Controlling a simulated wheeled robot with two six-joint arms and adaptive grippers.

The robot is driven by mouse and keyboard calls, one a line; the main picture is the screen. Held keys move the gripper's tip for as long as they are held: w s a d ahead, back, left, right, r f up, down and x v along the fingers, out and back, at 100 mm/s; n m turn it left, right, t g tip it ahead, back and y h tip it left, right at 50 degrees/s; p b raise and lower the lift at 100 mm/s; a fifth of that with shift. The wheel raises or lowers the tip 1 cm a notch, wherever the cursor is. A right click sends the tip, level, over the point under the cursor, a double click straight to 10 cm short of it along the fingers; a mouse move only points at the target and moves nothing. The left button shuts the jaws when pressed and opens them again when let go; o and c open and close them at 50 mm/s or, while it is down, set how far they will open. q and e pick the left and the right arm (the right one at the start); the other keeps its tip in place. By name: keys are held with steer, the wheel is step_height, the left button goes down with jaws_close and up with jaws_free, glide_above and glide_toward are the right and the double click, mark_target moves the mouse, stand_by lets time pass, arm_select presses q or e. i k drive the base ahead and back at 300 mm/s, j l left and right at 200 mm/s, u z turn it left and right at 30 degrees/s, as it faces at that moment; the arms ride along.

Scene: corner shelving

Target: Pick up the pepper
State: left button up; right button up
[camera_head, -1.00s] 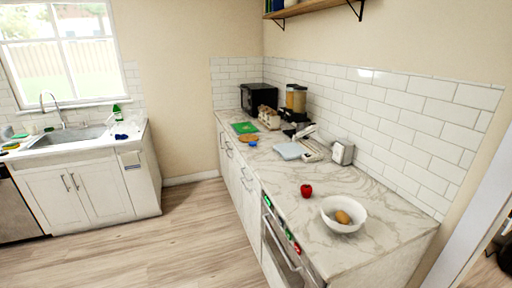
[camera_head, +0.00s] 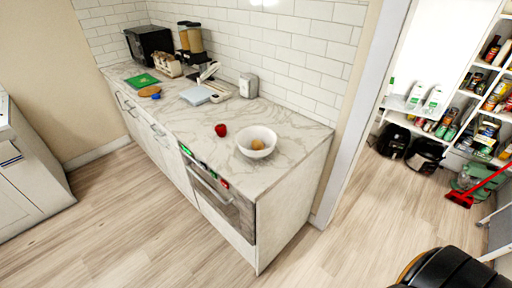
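A small round red item (camera_head: 221,130) lies on the marble counter (camera_head: 285,175), left of a white bowl (camera_head: 257,142). It is too small to tell whether it is a pepper or another fruit or vegetable. The bowl holds a brownish, potato-like item (camera_head: 257,144). No other pepper can be made out. Neither of my grippers is in view.
A doorway at the right opens onto shelves (camera_head: 478,118) with bottles and jars. A red-headed broom (camera_head: 459,199) leans there. A black rounded shape (camera_head: 455,270) fills the bottom right corner. The wooden floor (camera_head: 150,230) before the counter is clear.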

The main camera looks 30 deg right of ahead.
mark_target(220, 129)
steer(key=k+l+z, duration=0.2)
steer(key=l, duration=0.65)
steer(key=i+l+z, duration=0.2)
steer(key=l, duration=0.6)
steer(key=l+z, duration=0.2)
steer(key=l, duration=0.7)
steer(key=l+z, duration=0.25)
steer(key=l, duration=0.6)
steer(key=u, duration=1.5)
steer(key=i+j+z, duration=0.1)
steer(key=i+j, duration=0.2)
steer(key=i+j+z, duration=0.1)
steer(key=i+j, duration=0.2)
steer(key=j, duration=0.2)
steer(key=i+j, duration=0.25)
steer(key=j, duration=0.2)
steer(key=i+j+z, duration=0.15)
steer(key=i+j, duration=0.15)
steer(key=j, duration=0.15)
steer(key=i+j+z, duration=0.1)
steer(key=j, duration=0.35)
steer(key=i+j+z, duration=0.1)
steer(key=i+j, duration=0.25)
steer(key=j, duration=0.15)
steer(key=i+j+z, duration=0.1)
steer(key=j, duration=0.4)
steer(key=i+j, duration=0.3)
steer(key=j, duration=0.2)
steer(key=z, duration=0.05)
